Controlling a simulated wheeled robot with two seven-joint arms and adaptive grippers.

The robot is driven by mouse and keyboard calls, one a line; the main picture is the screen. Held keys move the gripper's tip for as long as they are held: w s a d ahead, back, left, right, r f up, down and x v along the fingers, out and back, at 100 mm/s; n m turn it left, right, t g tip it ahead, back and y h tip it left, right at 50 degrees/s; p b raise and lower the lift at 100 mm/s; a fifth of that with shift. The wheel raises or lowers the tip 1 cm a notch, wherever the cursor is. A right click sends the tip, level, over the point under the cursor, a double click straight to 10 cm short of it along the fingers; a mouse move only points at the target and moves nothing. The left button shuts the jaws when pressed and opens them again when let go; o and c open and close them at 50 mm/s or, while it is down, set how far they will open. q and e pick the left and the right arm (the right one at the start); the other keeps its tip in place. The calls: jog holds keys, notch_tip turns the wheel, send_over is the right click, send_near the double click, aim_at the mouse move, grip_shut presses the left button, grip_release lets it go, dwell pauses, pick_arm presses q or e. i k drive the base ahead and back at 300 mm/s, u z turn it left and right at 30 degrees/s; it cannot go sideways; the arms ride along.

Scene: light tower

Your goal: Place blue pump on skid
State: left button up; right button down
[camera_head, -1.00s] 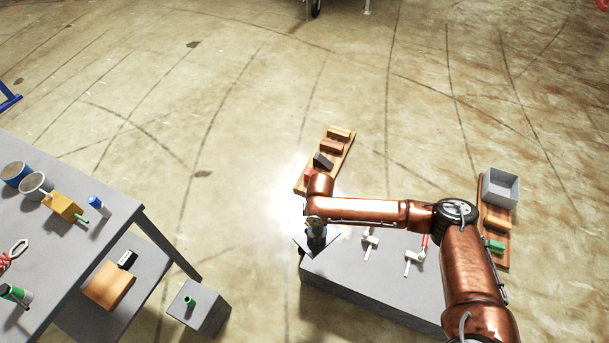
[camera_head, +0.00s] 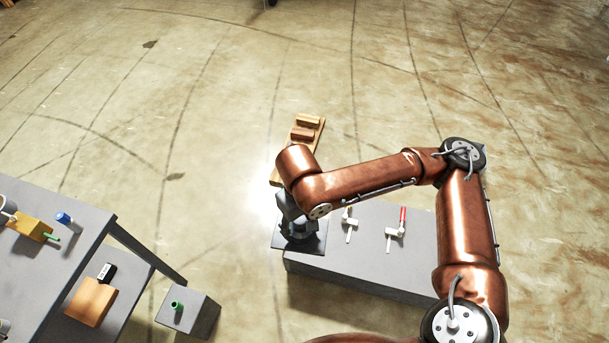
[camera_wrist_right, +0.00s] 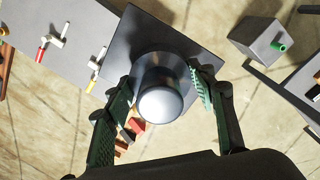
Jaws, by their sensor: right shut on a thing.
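My right gripper (camera_head: 297,226) points down over the left end of a low grey bench (camera_head: 345,276). In the right wrist view, its green fingers (camera_wrist_right: 161,86) are shut on a grey domed cylinder (camera_wrist_right: 160,103). A dark square plate (camera_wrist_right: 132,42) lies beneath the cylinder and seems to be its base. In the head view the plate (camera_head: 281,240) overlaps the bench's left end; I cannot tell whether it touches. The held thing looks grey, so I cannot confirm it is the blue pump. No skid is clearly identifiable. My left gripper is not in view.
Two white valve-like parts, one with a red handle (camera_head: 403,217), stand on the bench. A wooden rack (camera_head: 317,129) lies behind it.

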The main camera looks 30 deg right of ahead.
aim_at(428, 265)
jog(key=z, duration=0.35)
jog(key=k, duration=0.45)
jog(key=z, duration=1.3)
jog(key=i, duration=0.95)
jog(key=z, duration=0.05)
